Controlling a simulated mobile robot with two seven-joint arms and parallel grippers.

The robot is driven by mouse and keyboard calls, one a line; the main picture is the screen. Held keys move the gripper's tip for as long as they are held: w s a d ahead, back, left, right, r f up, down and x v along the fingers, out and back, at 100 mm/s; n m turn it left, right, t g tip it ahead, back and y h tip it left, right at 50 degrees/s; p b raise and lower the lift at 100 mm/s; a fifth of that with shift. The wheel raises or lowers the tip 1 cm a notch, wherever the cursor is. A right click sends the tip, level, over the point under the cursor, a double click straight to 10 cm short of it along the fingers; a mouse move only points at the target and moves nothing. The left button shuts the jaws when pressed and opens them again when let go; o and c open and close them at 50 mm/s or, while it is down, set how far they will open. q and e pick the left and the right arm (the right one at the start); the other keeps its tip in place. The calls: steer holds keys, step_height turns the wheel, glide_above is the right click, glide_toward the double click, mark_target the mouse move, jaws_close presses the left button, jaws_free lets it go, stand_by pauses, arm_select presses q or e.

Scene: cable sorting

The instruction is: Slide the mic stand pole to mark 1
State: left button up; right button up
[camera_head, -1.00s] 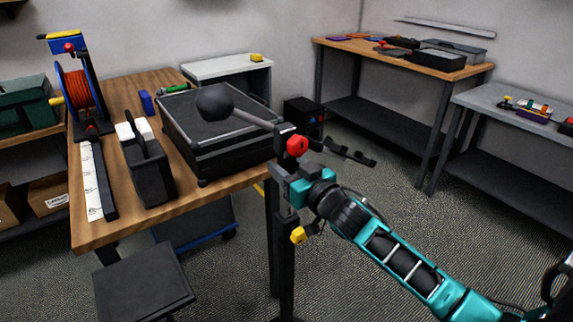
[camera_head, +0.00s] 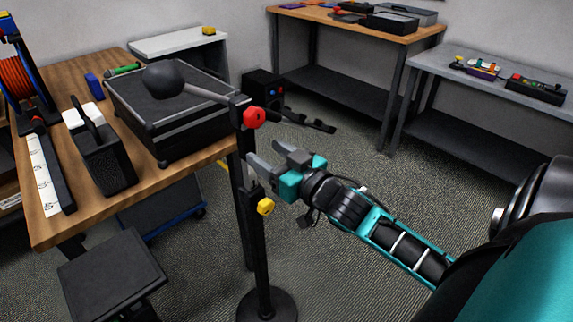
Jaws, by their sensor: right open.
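The mic stand stands at the near right corner of the wooden table. Its black pole (camera_head: 260,248) rises from a round base (camera_head: 267,306) on the floor. A yellow knob (camera_head: 265,206) sits partway up the pole, and a red knob (camera_head: 254,117) sits at the top joint. The boom (camera_head: 208,94) reaches left over the table to a dark round mic head (camera_head: 163,79). My right gripper (camera_head: 266,157) is open and empty, beside the upper pole between the two knobs. Part of the pole is hidden behind it. I cannot make out mark 1. My left gripper is not in view.
The wooden table (camera_head: 75,226) holds a black case (camera_head: 178,117), a black box with a handle (camera_head: 107,166) and an orange cable reel (camera_head: 14,80). A black stool (camera_head: 112,272) stands in front. The floor right of the stand is open.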

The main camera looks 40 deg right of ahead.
steer(key=shift+s+d, duration=0.2)
steer(key=shift+s, duration=2.2)
steer(key=s+a+f+n+g+p, duration=0.1)
steer(key=s+a+f+g, duration=0.2)
steer(key=f, duration=0.7)
steer(key=s+a+f+g+y+p, duration=0.1)
steer(key=s+a+f+g, duration=0.3)
steer(key=s+a+f, duration=0.3)
steer(key=a+f, duration=0.3)
steer(key=f, duration=0.1)
steer(key=shift+f+n, duration=0.15)
steer(key=shift+n, duration=0.25)
